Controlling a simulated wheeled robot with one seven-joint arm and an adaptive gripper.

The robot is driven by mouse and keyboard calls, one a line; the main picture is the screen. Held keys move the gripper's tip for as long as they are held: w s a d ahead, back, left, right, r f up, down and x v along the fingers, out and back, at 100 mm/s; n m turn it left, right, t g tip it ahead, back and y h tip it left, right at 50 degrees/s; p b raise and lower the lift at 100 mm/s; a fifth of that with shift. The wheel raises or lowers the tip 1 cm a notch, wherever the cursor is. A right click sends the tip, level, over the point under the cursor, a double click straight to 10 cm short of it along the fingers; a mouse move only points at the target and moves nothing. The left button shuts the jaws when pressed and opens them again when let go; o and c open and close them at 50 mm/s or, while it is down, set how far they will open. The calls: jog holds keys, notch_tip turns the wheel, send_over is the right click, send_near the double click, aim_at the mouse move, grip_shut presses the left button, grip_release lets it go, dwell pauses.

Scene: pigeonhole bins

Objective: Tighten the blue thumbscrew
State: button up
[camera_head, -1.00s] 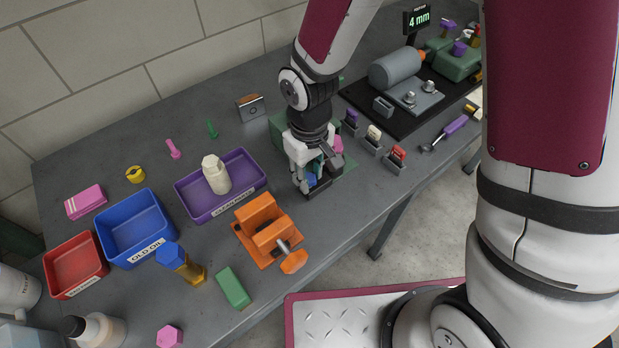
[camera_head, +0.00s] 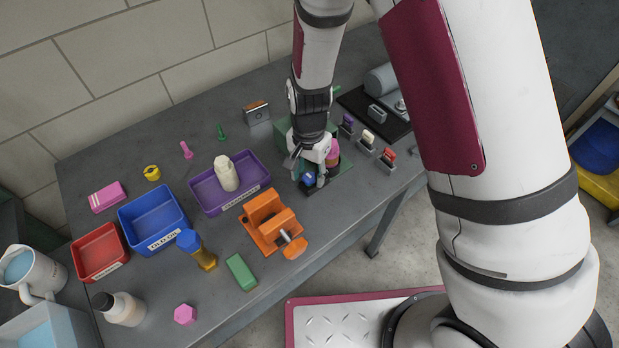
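The blue thumbscrew (camera_head: 309,179) shows as a small blue patch low on the front of a green fixture (camera_head: 343,178) with a pink part (camera_head: 333,152) on it. My gripper (camera_head: 311,181) points down at it, with fingers around or just beside the blue part. The fingers and wrist hide much of the thumbscrew. I cannot tell whether the fingers touch it or are closed on it.
An orange vise (camera_head: 268,222) stands left of my gripper, near the front edge. A purple tray (camera_head: 205,197) holds a white bottle (camera_head: 226,174). Small holders with coloured tabs (camera_head: 366,140) stand close on the right. A blue-headed bolt (camera_head: 188,239) stands at the front left.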

jog(key=shift+r, duration=0.2)
notch_tip(320, 180, up, 6)
jog(key=shift+s+f+p, duration=0.1)
jog(key=shift+f+p, duration=0.05)
jog(key=shift+p, duration=1.1)
notch_tip(320, 180, up, 12)
jog(key=s+d+r+n+t+y+b, duration=0.1)
jog(key=s+d+r+n+t+b, duration=0.3)
jog(key=d+r, duration=0.65)
jog(key=s+d+r+n, duration=0.1)
jog(key=s+d+r, duration=0.1)
jog(key=s, duration=0.4)
jog(key=s+d+r+n+t+h, duration=0.1)
jog(key=s+d+r, duration=0.2)
jog(key=s, duration=0.2)
jog(key=shift+s+d+n+t, duration=0.3)
jog(key=shift+s+n, duration=0.1)
